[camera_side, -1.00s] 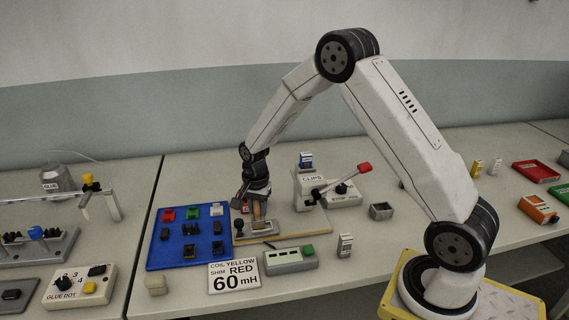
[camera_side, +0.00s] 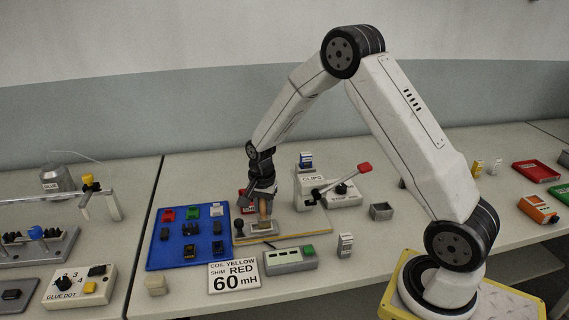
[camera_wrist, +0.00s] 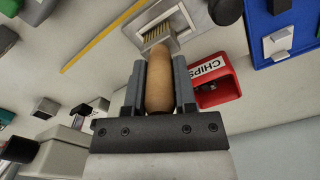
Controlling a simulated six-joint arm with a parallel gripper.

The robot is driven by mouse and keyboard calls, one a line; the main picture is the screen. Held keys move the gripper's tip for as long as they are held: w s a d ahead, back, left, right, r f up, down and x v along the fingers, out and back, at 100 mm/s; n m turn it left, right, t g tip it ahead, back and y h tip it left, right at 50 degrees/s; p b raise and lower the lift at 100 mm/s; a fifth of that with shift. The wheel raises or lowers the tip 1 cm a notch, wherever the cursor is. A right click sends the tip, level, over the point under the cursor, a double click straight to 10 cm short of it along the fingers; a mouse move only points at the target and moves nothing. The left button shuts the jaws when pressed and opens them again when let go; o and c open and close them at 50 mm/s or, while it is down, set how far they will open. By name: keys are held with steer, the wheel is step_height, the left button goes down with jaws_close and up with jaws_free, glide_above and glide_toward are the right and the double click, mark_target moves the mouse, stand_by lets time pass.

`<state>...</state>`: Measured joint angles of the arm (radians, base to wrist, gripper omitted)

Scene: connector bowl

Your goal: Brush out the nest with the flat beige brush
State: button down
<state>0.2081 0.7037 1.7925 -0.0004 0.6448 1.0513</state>
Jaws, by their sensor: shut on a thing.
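My gripper (camera_side: 262,196) is shut on the flat beige brush, held by its rounded handle (camera_wrist: 164,84). The handle also shows below the jaws in the side view (camera_side: 263,208). The brush's pale bristle end (camera_wrist: 155,42) points down at the nest, a light metal block with a rectangular recess (camera_wrist: 188,14). In the side view the nest (camera_side: 250,228) lies right under my gripper. The bristles appear at or just over the recess. I cannot tell whether they touch its floor.
A red CHIPS box (camera_wrist: 222,84) stands close beside the nest. A blue tray (camera_side: 170,252) with several small blocks lies to the left. A grey box with a green button (camera_side: 290,261) is in front.

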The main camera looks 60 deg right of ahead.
steer(key=shift+w+a, duration=0.3)
steer(key=shift+w, duration=0.05)
steer(key=shift+w+a, duration=0.2)
steer(key=shift+a, duration=0.05)
steer(key=shift+d+f, duration=0.1)
steer(key=shift+d, duration=0.05)
stand_by(0.4)
steer(key=shift+s+d, duration=0.25)
steer(key=shift+s, duration=0.1)
steer(key=shift+s+d, duration=0.15)
steer(key=shift+s, duration=0.05)
steer(key=shift+w, duration=0.15)
stand_by(0.3)
steer(key=shift+w+a, duration=0.3)
steer(key=shift+a, duration=0.1)
steer(key=shift+w+a, duration=0.15)
